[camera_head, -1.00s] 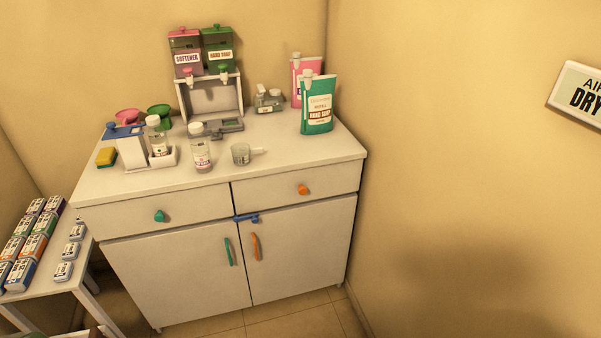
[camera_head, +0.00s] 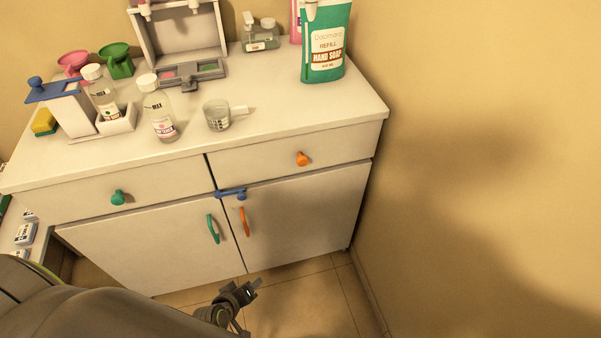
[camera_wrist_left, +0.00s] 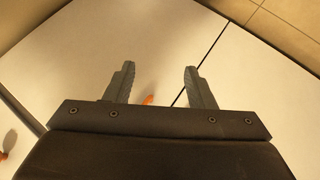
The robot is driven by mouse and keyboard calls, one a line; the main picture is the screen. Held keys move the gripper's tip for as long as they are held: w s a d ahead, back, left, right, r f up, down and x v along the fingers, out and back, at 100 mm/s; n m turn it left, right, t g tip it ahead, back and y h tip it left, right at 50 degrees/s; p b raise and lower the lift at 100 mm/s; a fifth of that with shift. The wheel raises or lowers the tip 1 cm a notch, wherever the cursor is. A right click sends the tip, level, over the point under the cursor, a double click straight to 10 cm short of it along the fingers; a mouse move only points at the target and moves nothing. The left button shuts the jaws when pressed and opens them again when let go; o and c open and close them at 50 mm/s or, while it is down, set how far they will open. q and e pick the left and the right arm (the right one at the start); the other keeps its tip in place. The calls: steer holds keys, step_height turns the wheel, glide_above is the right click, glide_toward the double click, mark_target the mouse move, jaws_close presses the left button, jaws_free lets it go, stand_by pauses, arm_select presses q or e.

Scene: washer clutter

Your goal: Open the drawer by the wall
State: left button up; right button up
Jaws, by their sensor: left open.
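The drawer by the wall (camera_head: 262,159) is the upper right one in the white cabinet, and its front sits flush and shut. It carries an orange knob (camera_head: 303,158). My left gripper (camera_head: 252,288) is low in front of the cabinet, below the drawer and apart from the knob. In the left wrist view its two fingers (camera_wrist_left: 160,85) are spread with nothing gripped. A small orange part (camera_wrist_left: 148,99) shows between them, partly hidden by the gripper body; I cannot tell for sure which fitting it is. My right gripper is out of view.
A blue latch (camera_head: 231,193) spans the cabinet front below the drawers. The doors have a green handle (camera_head: 213,229) and an orange handle (camera_head: 244,222). The left drawer has a green knob (camera_head: 118,198). Bottles and a hand soap pouch (camera_head: 326,45) stand on top. The wall is close at right.

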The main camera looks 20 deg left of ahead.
arm_select(q)
steer(key=w+d+r+n+t+h+b, duration=0.1)
steer(key=w+r+n+t+b, duration=0.1)
steer(key=w+r, duration=0.35)
steer(key=w+d+r+n+t+b, duration=0.1)
steer(key=w+r+n+t, duration=0.15)
steer(key=r, duration=0.55)
steer(key=n+t+h+b, duration=0.2)
steer(key=n+t, duration=0.1)
steer(key=t, duration=0.1)
glide_toward(301, 164)
steer(key=shift+m, duration=0.25)
steer(key=p+x, duration=0.3)
steer(key=x, duration=0.5)
steer(key=shift+w+r, duration=0.1)
steer(key=shift+w, duration=0.25)
steer(key=shift+w+d, duration=0.1)
steer(key=shift+w, duration=0.2)
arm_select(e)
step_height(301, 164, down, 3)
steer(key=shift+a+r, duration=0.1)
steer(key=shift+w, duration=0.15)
arm_select(q)
steer(key=c, duration=1)
jaws_close()
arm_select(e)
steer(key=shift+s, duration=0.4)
